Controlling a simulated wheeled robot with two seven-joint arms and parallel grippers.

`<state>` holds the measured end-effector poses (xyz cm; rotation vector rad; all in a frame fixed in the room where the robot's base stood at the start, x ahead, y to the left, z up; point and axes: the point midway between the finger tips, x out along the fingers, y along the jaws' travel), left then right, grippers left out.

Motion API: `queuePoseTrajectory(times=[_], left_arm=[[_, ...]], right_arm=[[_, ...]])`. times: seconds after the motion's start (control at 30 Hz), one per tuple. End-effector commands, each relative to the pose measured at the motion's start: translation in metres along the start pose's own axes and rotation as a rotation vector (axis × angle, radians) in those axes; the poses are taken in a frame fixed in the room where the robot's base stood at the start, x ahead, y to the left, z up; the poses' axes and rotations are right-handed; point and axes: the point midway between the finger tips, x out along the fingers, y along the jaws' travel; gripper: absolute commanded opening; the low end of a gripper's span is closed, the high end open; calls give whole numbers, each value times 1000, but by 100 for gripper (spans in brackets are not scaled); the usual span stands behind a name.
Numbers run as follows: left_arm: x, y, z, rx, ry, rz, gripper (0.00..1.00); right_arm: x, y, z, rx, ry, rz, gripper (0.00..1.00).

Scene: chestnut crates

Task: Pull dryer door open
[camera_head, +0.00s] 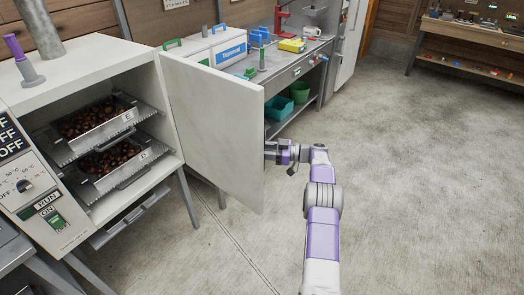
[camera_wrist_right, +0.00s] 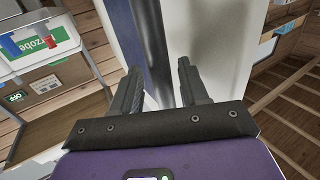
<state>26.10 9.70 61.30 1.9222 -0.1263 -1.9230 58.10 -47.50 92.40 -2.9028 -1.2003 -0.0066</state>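The dryer (camera_head: 95,55) stands at the left. Its white door (camera_head: 215,130) is swung wide open to the right, showing the trays inside. My right gripper (camera_head: 272,151) is at the door's outer edge, at about mid-height; in the head view its fingertips are hard to make out there. In the right wrist view my right gripper (camera_wrist_right: 158,72) has its two dark fingers apart. A pale panel with a dark upright band shows between and beyond the fingers; I cannot tell if they touch it. My left gripper is not in view.
Two trays of chestnuts, an upper tray (camera_head: 128,115) and a lower tray (camera_head: 146,153), sit inside the dryer. Behind the door is a workbench (camera_head: 285,78) with a teal bin (camera_head: 279,108) and a green bin (camera_head: 300,92) below. The floor (camera_head: 420,180) at the right is clear.

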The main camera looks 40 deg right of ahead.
Motion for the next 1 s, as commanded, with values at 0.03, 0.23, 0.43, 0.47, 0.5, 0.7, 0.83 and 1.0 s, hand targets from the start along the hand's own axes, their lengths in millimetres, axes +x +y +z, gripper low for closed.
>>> queuePoseTrajectory(times=[0.03, 0.23, 0.43, 0.47, 0.5, 0.7, 0.83, 1.0], left_arm=[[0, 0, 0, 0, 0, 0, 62], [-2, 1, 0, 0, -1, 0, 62], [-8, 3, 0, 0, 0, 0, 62], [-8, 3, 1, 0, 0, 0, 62], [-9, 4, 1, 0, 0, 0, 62], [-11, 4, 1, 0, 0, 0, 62], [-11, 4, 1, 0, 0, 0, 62], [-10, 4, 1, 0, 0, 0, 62]], right_arm=[[-1, 0, 0, 0, -2, 1, 44], [-9, 0, 0, 0, -4, 1, 44], [-41, 1, 0, -1, -3, 2, 44], [-45, 0, 0, -1, -2, 1, 44], [-52, 0, 0, -1, -2, 1, 44], [-72, 0, 0, 0, -1, -1, 44], [-75, 0, 0, -1, -1, -2, 44], [-75, 0, 0, 0, -1, -2, 44]])
